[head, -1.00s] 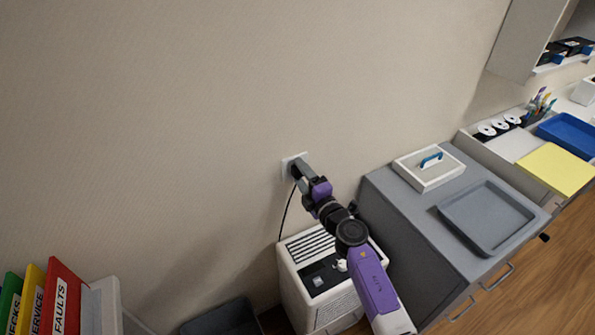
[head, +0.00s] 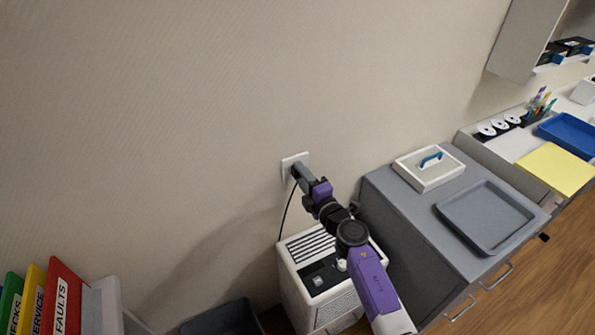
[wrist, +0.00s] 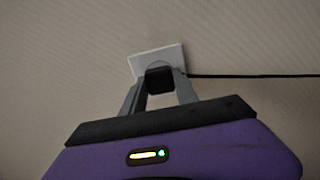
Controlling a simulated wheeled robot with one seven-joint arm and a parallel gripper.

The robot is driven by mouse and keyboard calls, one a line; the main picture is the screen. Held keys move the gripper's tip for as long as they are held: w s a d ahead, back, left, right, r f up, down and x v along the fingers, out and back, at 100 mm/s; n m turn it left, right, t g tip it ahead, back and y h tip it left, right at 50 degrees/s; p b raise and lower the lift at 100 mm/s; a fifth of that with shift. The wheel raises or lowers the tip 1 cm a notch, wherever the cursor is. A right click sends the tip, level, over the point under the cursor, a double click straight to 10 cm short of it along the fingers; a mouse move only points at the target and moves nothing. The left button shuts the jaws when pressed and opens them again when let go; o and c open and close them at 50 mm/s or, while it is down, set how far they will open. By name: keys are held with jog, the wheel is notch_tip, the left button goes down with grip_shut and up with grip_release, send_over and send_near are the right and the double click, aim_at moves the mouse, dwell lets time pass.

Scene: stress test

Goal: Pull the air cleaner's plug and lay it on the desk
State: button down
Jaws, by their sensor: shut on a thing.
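The black plug (wrist: 159,80) is between the two grey fingers of my gripper (wrist: 160,88) in the wrist view. My gripper (head: 299,172) is shut on it, right at the white wall outlet (head: 289,162); the outlet also shows in the wrist view (wrist: 150,60). I cannot tell whether the plug's pins are still in the outlet. The black cord (head: 284,214) hangs from the plug down to the white air cleaner (head: 298,285), which stands on the floor below, partly hidden by my arm. The desk is not clearly identifiable in view.
A grey cabinet (head: 410,228) right of the air cleaner carries a grey tray (head: 447,212) and a light box with a blue handle (head: 428,180). A worktop with a blue tray (head: 568,135) and yellow sheet (head: 555,168) lies farther right. Binders (head: 62,295) stand at lower left.

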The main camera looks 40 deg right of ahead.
jog(key=shift+p+v, duration=0.45)
jog(key=shift+v, duration=2.5)
jog(key=shift+r, duration=0.1)
